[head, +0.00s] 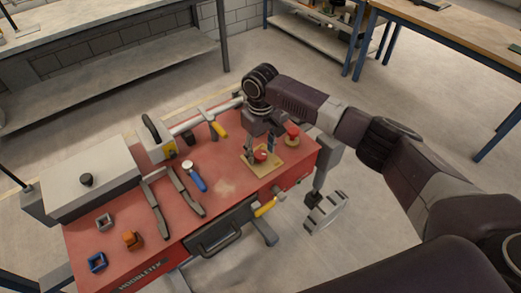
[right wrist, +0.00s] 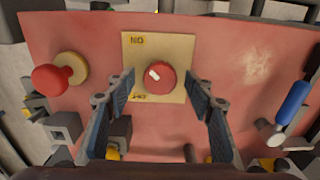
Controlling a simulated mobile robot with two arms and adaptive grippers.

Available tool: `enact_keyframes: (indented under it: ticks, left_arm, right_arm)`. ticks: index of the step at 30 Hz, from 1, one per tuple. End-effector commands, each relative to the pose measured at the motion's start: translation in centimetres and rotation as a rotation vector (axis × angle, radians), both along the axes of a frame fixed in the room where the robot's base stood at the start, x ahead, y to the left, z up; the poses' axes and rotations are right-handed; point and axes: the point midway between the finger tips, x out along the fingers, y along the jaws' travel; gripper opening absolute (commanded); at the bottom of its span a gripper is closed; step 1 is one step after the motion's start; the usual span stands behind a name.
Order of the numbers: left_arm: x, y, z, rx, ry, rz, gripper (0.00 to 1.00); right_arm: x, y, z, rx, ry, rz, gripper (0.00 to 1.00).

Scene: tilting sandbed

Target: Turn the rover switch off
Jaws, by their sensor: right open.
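The rover switch is a round red knob (head: 261,156) on a tan square plate (head: 275,167) on the red bench top. The right wrist view shows the knob (right wrist: 161,80) with a white mark pointing up and left, towards plate lettering that appears inverted. More lettering at the plate's lower left is partly hidden by a finger. My right gripper (head: 261,146) is open above the plate. In the right wrist view its fingers (right wrist: 161,88) lie either side of the knob, with gaps on both sides. My left gripper is out of view.
A red mushroom button (head: 292,133) stands right of the plate. A blue-handled tool (head: 194,177), dark bars (head: 186,192) and a grey box (head: 91,178) lie left. A yellow-handled clamp (head: 219,128) is behind. Bare bench top lies between the blue-handled tool and plate.

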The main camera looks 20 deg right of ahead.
Motion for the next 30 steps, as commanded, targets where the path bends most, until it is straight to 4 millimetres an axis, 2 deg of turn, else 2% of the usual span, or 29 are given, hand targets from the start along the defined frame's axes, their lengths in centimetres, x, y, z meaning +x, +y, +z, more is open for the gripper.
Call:
enact_keyframes:
  ticks: [2,13,23,30]
  left_arm:
    - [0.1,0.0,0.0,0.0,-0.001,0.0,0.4]
    - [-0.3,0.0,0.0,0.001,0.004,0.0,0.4]
    - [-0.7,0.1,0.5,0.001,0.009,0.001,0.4]
    - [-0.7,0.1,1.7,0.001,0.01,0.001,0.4]
  right_arm:
    - [0.0,0.0,0.0,0.0,0.0,0.0,0.48]
    - [0.0,0.0,0.0,0.0,0.0,0.0,0.07]
    - [0.0,0.0,0.2,0.0,0.001,0.046,0.07]
    - [0.0,0.1,0.3,0.0,0.001,0.193,0.07]
